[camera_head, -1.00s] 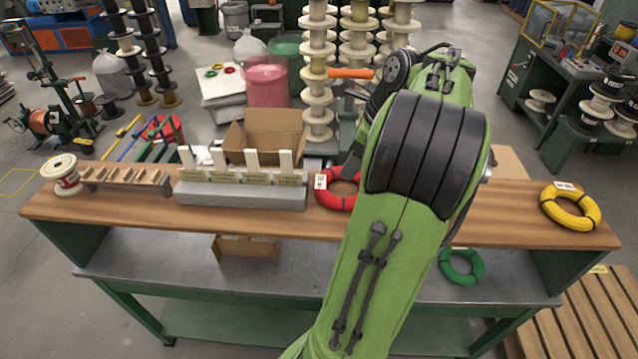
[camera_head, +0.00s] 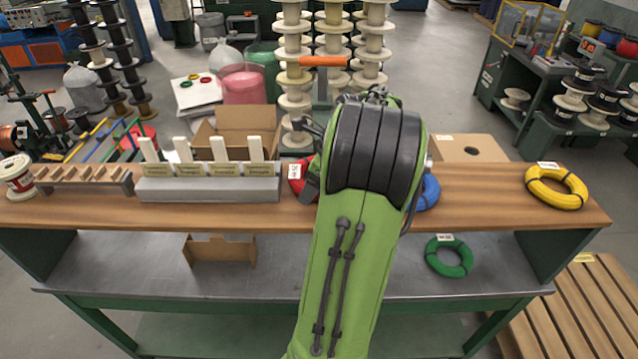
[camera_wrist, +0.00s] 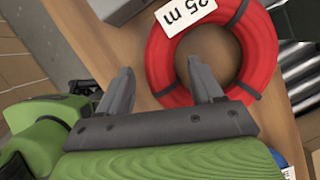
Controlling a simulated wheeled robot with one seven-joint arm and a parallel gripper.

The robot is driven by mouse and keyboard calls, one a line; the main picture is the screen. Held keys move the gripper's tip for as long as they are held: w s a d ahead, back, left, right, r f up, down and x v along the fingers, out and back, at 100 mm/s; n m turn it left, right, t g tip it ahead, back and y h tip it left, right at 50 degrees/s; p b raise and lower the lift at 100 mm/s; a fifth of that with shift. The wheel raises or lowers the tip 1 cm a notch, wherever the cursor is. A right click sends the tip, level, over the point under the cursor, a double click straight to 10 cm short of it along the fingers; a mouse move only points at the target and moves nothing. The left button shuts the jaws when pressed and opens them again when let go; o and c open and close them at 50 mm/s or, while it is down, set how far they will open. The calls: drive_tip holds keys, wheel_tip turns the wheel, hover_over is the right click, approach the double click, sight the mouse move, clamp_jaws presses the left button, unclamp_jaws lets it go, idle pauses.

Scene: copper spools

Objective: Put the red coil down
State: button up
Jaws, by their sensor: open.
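The red coil (camera_head: 297,171) lies on the wooden bench top (camera_head: 476,199), just right of the grey block with white uprights. My arm hides part of it in the head view. In the wrist view the red coil (camera_wrist: 262,46) shows as a flat ring with a white "25 m" tag. My gripper (camera_wrist: 160,80) is open at its near side. One finger shows over the ring's hole and the other outside the ring, with part of the band between them. I cannot tell whether either finger touches it.
A blue coil (camera_head: 429,192) lies right of my arm, partly hidden. A yellow coil (camera_head: 540,190) lies at the bench's right end, a green coil (camera_head: 466,268) on the lower shelf. The grey block (camera_head: 210,190) stands close left. The top before the yellow coil is clear.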

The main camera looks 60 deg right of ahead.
drive_tip(key=shift+w+f, duration=0.25)
drive_tip(key=shift+f, duration=0.4)
drive_tip(key=shift+s+r, duration=0.1)
drive_tip(key=shift+c, duration=0.2)
drive_tip(key=c, duration=1.2)
drive_tip(key=shift+r, duration=0.1)
drive_tip(key=shift+r, duration=0.1)
